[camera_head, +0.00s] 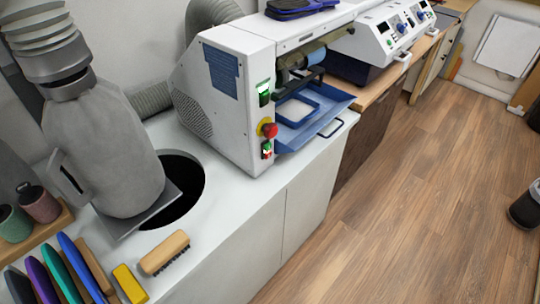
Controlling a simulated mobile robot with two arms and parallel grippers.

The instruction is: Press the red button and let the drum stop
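The white grinding machine (225,110) stands on the white cabinet top in the middle. A round red button (269,130) on a yellow base sticks out from the front of its end panel. A green-lit switch (264,93) is above the red button, and a small switch with red and green parts (266,149) is below it. The drum (297,59) shows partly in the machine's opening, behind dark bars. One still picture does not show whether it turns. Neither of my grippers is in view, and nothing covers the red button.
A blue tray (335,101) juts out under the drum. A grey duct piece (105,140) stands by a dark round hole (185,180) at left. A brush (165,252), a yellow block (130,284) and several coloured insoles lie in front. The wooden floor (420,180) at right is mostly clear.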

